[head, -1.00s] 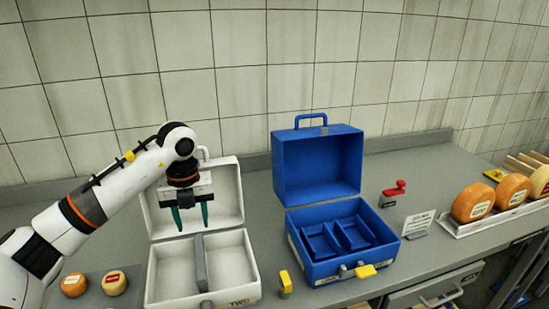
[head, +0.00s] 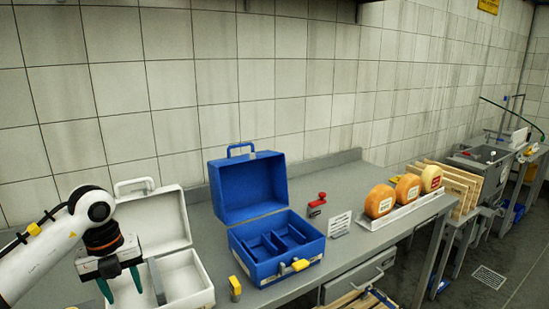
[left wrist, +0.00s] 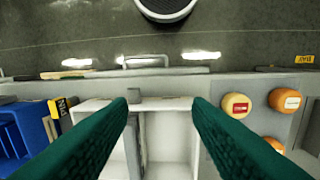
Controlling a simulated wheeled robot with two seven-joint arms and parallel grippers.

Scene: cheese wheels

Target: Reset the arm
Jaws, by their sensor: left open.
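My left gripper (head: 122,286) is open and empty, with two green fingers pointing down over the open white case (head: 190,283). In the left wrist view my left gripper (left wrist: 160,110) has its fingers spread wide above the white case (left wrist: 168,158), whose grey divider shows between them. Nothing is between the fingers. My left arm comes in from the left in the head view. My right gripper is in neither view.
An open blue case (head: 268,262) stands right of the white one. A yellow block (head: 235,288), a red stamp-like object (head: 317,203) and a small sign (head: 340,224) are on the counter. Cheese wheels (head: 380,200) stand on a tray at right. Small wheels (left wrist: 237,106) lie beside the white case.

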